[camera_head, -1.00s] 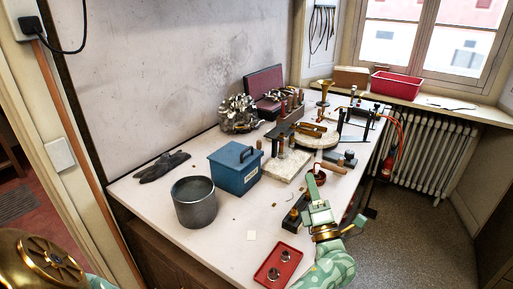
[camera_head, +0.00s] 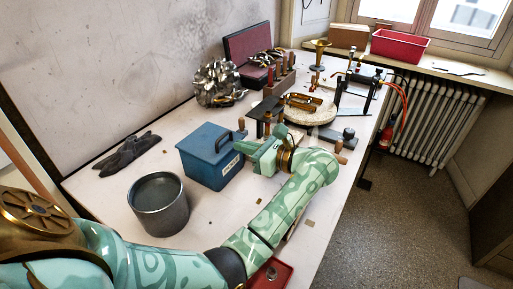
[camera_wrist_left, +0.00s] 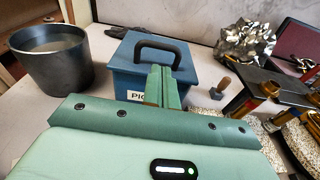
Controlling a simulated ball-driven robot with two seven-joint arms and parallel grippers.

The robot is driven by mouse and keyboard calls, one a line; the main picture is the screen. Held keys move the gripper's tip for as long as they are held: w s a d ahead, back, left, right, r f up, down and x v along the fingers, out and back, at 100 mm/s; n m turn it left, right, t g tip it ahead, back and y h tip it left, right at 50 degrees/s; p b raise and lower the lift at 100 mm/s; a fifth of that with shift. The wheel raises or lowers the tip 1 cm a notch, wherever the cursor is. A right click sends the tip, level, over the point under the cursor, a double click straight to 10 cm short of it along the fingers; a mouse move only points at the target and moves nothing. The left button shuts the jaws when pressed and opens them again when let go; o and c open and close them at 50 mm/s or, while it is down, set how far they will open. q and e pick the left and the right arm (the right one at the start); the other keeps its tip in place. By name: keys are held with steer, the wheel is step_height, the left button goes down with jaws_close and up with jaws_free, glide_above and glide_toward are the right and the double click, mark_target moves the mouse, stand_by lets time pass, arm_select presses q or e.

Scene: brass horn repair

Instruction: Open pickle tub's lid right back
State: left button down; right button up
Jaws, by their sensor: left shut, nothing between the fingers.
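The pickle tub (camera_head: 208,171) is a blue box with a white label on its front. Its blue lid (camera_head: 204,140) with a black handle (camera_head: 223,140) lies closed on top. My left gripper (camera_head: 242,147) is shut and empty at the tub's right side, near lid height. In the left wrist view the closed fingers (camera_wrist_left: 160,84) stand in front of the tub (camera_wrist_left: 120,82) and hide part of its front; the handle (camera_wrist_left: 168,50) shows above them. I cannot tell whether the fingertips touch the tub. My right gripper is not in view.
A grey metal pot (camera_head: 160,207) stands left of the tub, and dark gloves (camera_head: 128,153) lie behind it. Crumpled metal (camera_head: 217,84) sits at the wall. A round stone plate (camera_head: 308,112) and tools crowd the right. A red tray (camera_head: 270,276) is partly under my arm.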

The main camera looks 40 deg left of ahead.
mark_target(232, 148)
arm_select(q)
steer(key=a, duration=0.4)
steer(key=shift+s+f, duration=0.25)
steer(key=shift+f, duration=0.05)
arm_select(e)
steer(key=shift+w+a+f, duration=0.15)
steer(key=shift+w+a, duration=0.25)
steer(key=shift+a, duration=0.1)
arm_select(q)
steer(key=shift+r, duration=0.1)
